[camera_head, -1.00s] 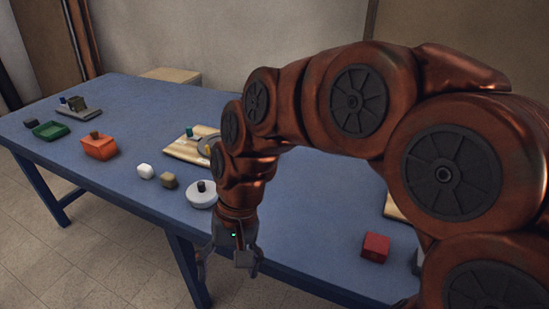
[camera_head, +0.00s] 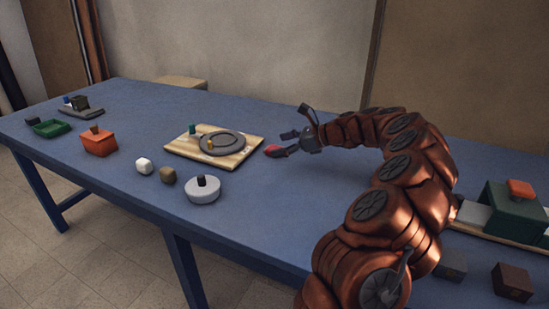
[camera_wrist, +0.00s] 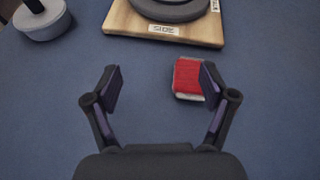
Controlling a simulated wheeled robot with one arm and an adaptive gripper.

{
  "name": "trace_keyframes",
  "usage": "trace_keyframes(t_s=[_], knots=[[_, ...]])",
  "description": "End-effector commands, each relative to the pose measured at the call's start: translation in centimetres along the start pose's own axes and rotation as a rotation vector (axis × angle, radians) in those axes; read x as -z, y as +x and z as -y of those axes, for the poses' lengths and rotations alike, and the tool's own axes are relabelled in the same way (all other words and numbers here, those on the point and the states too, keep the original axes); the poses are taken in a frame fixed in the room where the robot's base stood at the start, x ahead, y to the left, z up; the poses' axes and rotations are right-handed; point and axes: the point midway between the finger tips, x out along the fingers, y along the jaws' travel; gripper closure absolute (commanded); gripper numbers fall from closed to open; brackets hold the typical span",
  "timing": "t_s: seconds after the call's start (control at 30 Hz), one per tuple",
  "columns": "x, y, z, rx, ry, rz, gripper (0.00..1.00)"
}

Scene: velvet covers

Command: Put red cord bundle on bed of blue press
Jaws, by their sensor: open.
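The red cord bundle (camera_wrist: 188,78), red with a pale edge, lies on the blue table in the wrist view. At the far left, a grey slab (camera_head: 88,113) carries a small blue knob and a dark block. I cannot tell whether this is the blue press.
A wooden board (camera_head: 240,155) with a grey ring and pegs lies just beyond the bundle. A white round pot (camera_head: 203,191), orange box (camera_head: 98,143) and green tray (camera_head: 50,128) stand to the left. A green box (camera_head: 512,208) with an orange top stands at right.

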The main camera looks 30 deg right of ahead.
Motion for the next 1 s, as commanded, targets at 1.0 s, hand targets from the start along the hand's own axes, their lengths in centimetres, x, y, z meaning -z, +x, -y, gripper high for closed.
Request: trace_keyframes(t_s=[1.0], knots=[[3.4, 5.5, 4.4, 0.092, 0.142, 0.017, 0.17]])
